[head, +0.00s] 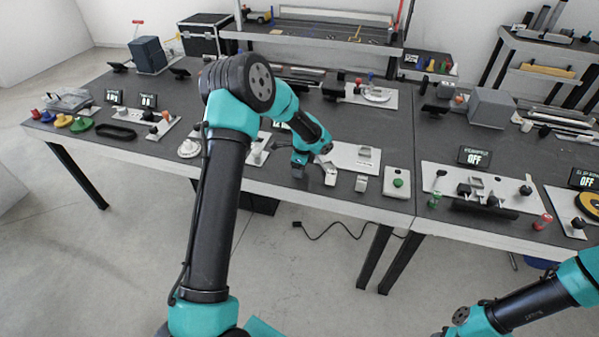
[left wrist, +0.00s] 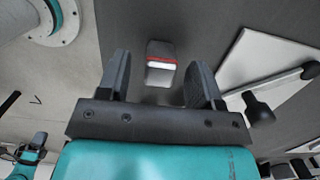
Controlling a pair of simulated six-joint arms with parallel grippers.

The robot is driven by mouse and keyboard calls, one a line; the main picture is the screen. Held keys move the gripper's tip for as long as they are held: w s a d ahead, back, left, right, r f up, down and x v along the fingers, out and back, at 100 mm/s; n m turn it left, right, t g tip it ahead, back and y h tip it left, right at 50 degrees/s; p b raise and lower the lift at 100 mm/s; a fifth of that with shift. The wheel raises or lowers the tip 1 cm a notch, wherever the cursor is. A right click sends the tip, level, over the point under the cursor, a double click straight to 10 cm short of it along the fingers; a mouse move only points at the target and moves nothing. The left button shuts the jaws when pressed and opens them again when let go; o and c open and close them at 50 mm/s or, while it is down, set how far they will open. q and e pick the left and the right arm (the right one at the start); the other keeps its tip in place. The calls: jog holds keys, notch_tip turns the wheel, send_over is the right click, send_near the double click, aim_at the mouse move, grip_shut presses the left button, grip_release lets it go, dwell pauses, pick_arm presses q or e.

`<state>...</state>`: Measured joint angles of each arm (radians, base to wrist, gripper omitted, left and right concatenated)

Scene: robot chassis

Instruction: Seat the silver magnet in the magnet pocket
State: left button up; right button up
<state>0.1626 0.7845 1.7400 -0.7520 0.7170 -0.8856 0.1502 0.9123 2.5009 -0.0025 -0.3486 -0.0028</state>
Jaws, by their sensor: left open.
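My left gripper (head: 314,174) points down over the front of the left table and is open. In the left wrist view, a small silver-grey block with a red and a white stripe, seemingly the silver magnet (left wrist: 160,65), lies on the dark table between my spread fingers (left wrist: 158,85), with gaps on both sides. A small silver block (head: 361,183) shows in the head view right of the gripper; I cannot tell if it is the same piece. A white plate (head: 345,157) behind it carries a small raised grey holder (head: 365,153), perhaps the magnet pocket.
A green button box (head: 398,183) stands right of the silver block. A plate with a black-knobbed lever (left wrist: 260,108) lies close to my left gripper. A dial (head: 189,148) is further left. The table's front edge is close, with open floor beyond.

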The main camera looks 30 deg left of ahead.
pick_arm(q)
jog(key=c, duration=1)
jog(key=shift+c, duration=0.2)
jog(key=shift+r, duration=0.1)
jog(key=shift+r, duration=0.75)
notch_tip(320, 180, up, 2)
jog(key=shift+r, duration=0.1)
jog(key=s+d, duration=0.2)
jog(key=s, duration=0.2)
jog(key=s+d, duration=0.3)
jog(key=s, duration=0.2)
jog(key=s+d+r, duration=0.1)
jog(key=s+d, duration=0.2)
jog(key=s, duration=0.1)
jog(key=shift+s+d+r, duration=0.1)
jog(key=shift+s+d, duration=0.1)
jog(key=shift+s, duration=0.15)
